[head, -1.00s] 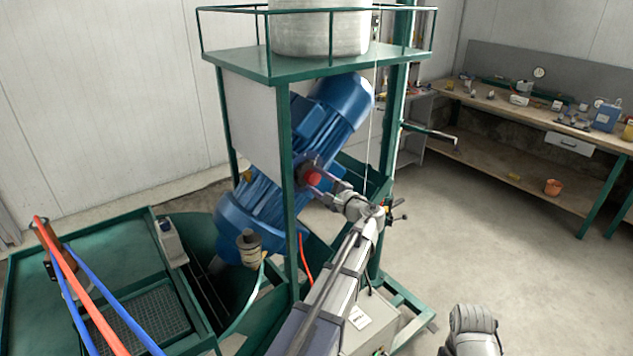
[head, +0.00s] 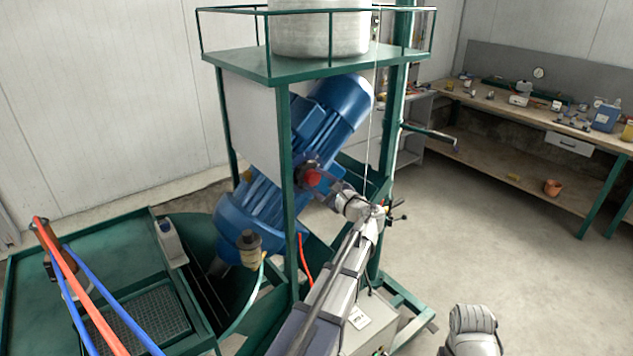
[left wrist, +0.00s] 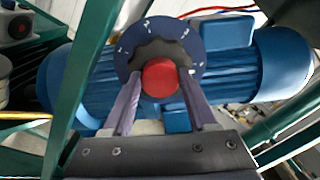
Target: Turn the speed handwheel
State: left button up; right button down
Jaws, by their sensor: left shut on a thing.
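The speed handwheel is a dark scalloped knob with a red centre (left wrist: 160,78), set in front of a dark dial with white marks (left wrist: 190,38) in the left wrist view. The jaws of my right gripper do not show.
A green frame post (head: 288,190) stands close beside the handwheel. A green platform (head: 320,66) carries a pale drum (head: 320,28) above. A workbench (head: 545,115) with tools stands at the back right. The floor at the right is clear.

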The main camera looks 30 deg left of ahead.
pick_arm(q)
jog(key=shift+f, duration=0.1)
jog(key=o, duration=1.4)
jog(key=shift+v, duration=3.95)
jog(key=s+d+f+n+g+h+b, duration=0.25)
jog(key=s+d+f+n+h, duration=0.3)
jog(key=s+d+f, duration=0.4)
jog(key=s+d+f+n+g+h+b, duration=0.1)
jog(key=s+d+f+n+g+h, duration=0.25)
jog(key=s+d+f+h, duration=0.6)
jog(key=shift+n+g, duration=0.6)
jog(key=shift+n, duration=0.3)
jog(key=s+d+f, duration=0.1)
jog(key=d+f, duration=0.1)
jog(key=d, duration=0.1)
jog(key=s+d+f, duration=0.2)
jog(key=d, duration=0.2)
jog(key=s+d+f, duration=0.2)
jog(key=d+f, duration=0.1)
jog(key=shift+d+b, duration=0.3)
jog(key=shift+b, duration=0.05)
